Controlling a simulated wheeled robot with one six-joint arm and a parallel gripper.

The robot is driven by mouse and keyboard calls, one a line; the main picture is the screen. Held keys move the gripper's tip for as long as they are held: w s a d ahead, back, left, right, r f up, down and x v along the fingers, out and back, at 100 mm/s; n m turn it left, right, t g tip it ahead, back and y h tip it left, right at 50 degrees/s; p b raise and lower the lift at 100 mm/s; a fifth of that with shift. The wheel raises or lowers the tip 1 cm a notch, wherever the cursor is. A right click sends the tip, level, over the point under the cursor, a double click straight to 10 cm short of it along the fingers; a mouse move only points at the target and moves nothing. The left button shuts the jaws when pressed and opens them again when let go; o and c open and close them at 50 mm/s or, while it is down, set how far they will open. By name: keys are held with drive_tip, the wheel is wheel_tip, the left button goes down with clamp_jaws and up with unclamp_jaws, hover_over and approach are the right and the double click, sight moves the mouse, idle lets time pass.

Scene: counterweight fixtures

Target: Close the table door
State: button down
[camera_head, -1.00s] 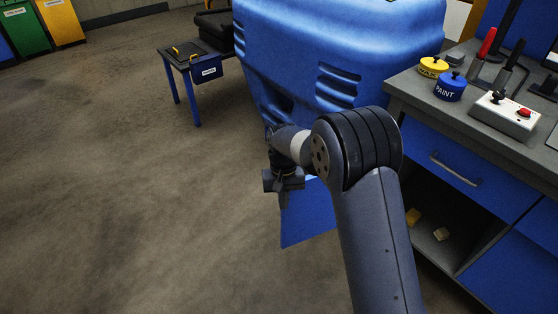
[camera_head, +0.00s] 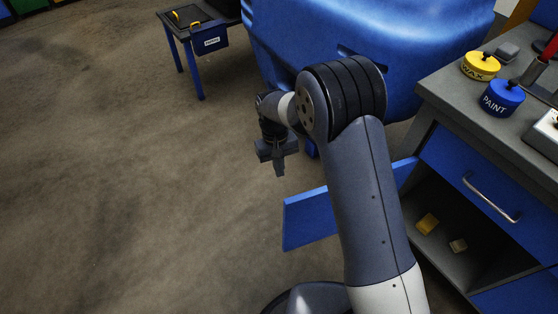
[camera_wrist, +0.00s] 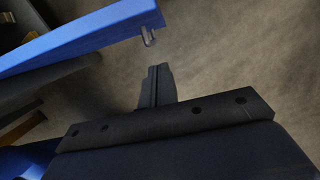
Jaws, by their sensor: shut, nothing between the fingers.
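The blue table door (camera_head: 311,217) stands swung out from the grey workbench at the right in the head view. My arm hides its middle part. The open compartment (camera_head: 440,248) behind it shows a dark inside. My gripper (camera_head: 279,166) is shut and empty, pointing down above and left of the door's free end. In the wrist view the door (camera_wrist: 85,36) runs in from the left to the upper middle, with a small metal handle (camera_wrist: 149,37) at its end. The shut fingers (camera_wrist: 158,76) are just below that end, apart from it in the picture.
A yellow block (camera_head: 427,223) and a pale block (camera_head: 458,246) lie in the compartment. The bench top (camera_head: 450,95) holds a yellow wax tin (camera_head: 480,67) and a blue paint tin (camera_head: 502,99). A large blue body (camera_head: 350,35) stands behind my arm.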

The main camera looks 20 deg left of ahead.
drive_tip(key=s+d+f, duration=0.3)
drive_tip(key=s+f, duration=0.1)
drive_tip(key=f, duration=0.1)
drive_tip(key=shift+s, duration=0.2)
idle(0.4)
